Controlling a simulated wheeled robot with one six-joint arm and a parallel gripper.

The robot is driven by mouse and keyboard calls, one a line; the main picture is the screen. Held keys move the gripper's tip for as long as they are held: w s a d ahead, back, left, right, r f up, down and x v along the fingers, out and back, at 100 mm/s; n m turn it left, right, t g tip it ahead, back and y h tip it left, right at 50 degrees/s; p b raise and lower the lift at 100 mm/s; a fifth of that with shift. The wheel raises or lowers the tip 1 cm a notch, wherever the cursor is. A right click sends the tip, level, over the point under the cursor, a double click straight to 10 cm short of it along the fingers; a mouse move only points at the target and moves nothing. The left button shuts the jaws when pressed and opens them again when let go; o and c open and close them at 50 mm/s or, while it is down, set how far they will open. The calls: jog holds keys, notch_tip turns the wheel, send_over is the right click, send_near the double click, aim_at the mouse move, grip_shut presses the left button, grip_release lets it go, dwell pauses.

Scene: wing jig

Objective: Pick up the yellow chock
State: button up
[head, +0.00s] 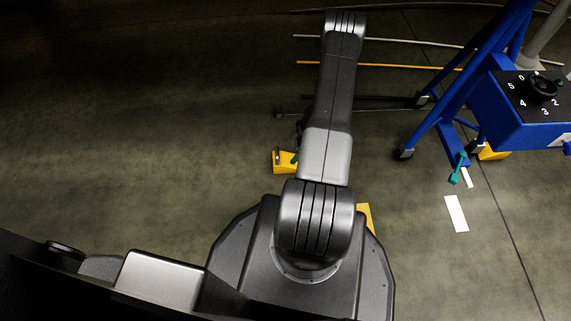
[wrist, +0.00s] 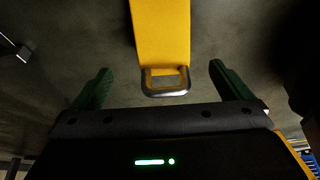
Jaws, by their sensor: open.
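In the wrist view a yellow chock (wrist: 161,38) lies on the floor, running out of the top edge, with a metal-and-yellow handle loop at its near end. My gripper (wrist: 160,68) is open, with one dark green finger on each side of the handle. Neither finger touches it, as far as I can see. In the head view a yellow chock (head: 286,161) shows on the floor just left of my arm, partly hidden by it. My gripper is hidden behind my arm in that view.
A blue wheeled stand (head: 450,105) with a numbered dial box (head: 515,110) stands at the right. Another yellow piece (head: 493,152) is beside its leg. A yellow patch (head: 366,217) shows beside my base. A white strip (head: 456,213) lies on the floor. The left floor is clear.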

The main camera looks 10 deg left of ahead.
aim_at(285, 159)
jog(key=b+x, duration=0.1)
jog(key=x, duration=0.3)
jog(key=shift+f, duration=0.2)
jog(key=b+x, duration=0.2)
jog(key=x, duration=0.2)
jog(key=shift+s+d+b, duration=0.15)
jog(key=shift+s+b, duration=0.15)
jog(key=shift+b, duration=0.1)
jog(key=shift+a+f, duration=0.25)
jog(key=shift+f, duration=0.25)
jog(key=c, duration=1.7)
jog(key=shift+r, duration=0.1)
jog(key=shift+r, duration=0.1)
